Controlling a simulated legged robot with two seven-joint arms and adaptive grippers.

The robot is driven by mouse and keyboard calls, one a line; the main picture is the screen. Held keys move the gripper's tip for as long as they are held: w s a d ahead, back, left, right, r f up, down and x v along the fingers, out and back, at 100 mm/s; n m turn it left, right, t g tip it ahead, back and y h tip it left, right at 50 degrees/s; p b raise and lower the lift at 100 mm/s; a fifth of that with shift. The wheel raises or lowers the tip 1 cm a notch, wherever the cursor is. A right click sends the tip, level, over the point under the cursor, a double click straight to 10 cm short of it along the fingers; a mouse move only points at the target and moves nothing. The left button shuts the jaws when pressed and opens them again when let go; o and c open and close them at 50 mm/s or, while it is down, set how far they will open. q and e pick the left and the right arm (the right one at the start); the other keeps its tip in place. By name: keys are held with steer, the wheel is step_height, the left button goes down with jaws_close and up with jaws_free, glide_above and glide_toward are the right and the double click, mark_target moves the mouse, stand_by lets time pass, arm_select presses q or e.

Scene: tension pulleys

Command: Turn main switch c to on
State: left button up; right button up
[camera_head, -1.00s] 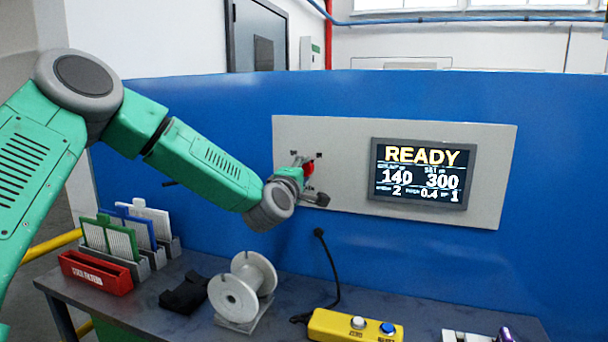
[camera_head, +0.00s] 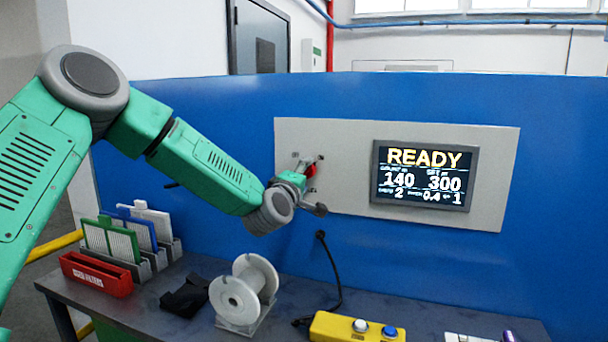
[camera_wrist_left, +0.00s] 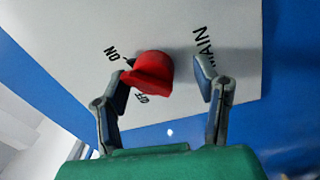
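The main switch is a red knob (camera_wrist_left: 152,72) on a light grey panel, with "ON", "OFF" and "MAIN" printed around it in the left wrist view. Its grip end lies toward the side where "ON" and "OFF" are printed; its exact setting is hard to tell. In the head view the knob (camera_head: 311,170) is partly hidden by my gripper. My left gripper (camera_wrist_left: 164,76) is open, with one finger on each side of the knob. The finger by "ON" is against or very close to the knob; the "MAIN" finger stands clear of it. My right gripper is out of view.
A display (camera_head: 423,175) reading "READY" is on the same panel (camera_head: 490,212). Below, the bench holds a white spool (camera_head: 240,292), a yellow button box (camera_head: 340,325), a red tray (camera_head: 95,275) and upright filters (camera_head: 110,240). A black cable (camera_head: 333,262) hangs beneath the panel.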

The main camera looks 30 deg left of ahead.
arm_select(q)
steer(key=shift+w+d+r, duration=0.1)
steer(key=shift+r, duration=0.05)
stand_by(0.3)
steer(key=v, duration=1.2)
